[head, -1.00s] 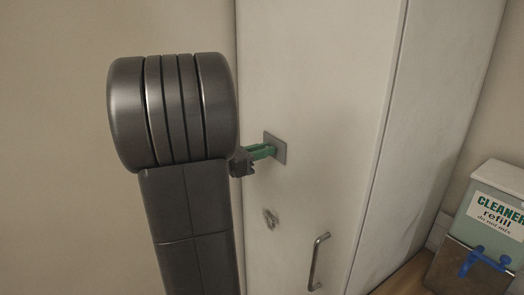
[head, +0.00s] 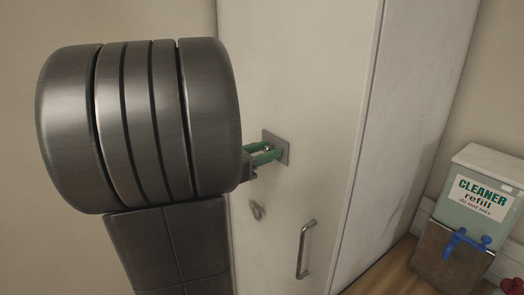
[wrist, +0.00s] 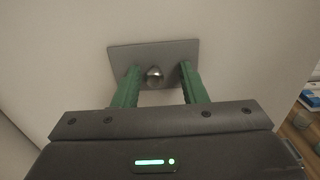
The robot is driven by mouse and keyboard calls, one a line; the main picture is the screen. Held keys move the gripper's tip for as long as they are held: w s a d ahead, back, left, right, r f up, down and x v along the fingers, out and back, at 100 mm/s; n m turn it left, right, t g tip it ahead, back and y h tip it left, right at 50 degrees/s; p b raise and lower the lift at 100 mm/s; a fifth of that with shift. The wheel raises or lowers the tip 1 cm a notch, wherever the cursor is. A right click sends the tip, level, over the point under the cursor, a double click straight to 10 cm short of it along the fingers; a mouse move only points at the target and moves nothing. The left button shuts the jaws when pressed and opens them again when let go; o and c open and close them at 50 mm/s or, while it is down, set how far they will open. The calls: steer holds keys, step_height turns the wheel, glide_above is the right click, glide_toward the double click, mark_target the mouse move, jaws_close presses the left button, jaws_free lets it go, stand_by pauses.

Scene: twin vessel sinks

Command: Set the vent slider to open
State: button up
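A small grey metal plate (head: 282,143) with a round shiny knob is on the front of the tall white cabinet (head: 300,70). The plate (wrist: 170,53) and its knob (wrist: 154,77) show clearly in the wrist view. My gripper (wrist: 159,68) is open, its two green fingers reaching to the plate with one on each side of the knob. A gap shows on both sides, so the fingers do not appear to grip it. In the head view my gripper (head: 269,153) is partly hidden behind my arm. I see no open or closed marking.
Below the plate are a small metal fitting (head: 257,210) and a bar handle (head: 304,250) on the cabinet. A cleaner refill dispenser (head: 475,205) with a blue tap stands at right. Some items show at the wrist view's right edge.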

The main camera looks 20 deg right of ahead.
steer(key=shift+a, duration=0.15)
steer(key=shift+a, duration=0.2)
steer(key=b+v, duration=0.1)
steer(key=v, duration=1.2)
steer(key=shift+b, duration=0.4)
steer(key=shift+p+x, duration=0.85)
steer(key=shift+x, duration=5.75)
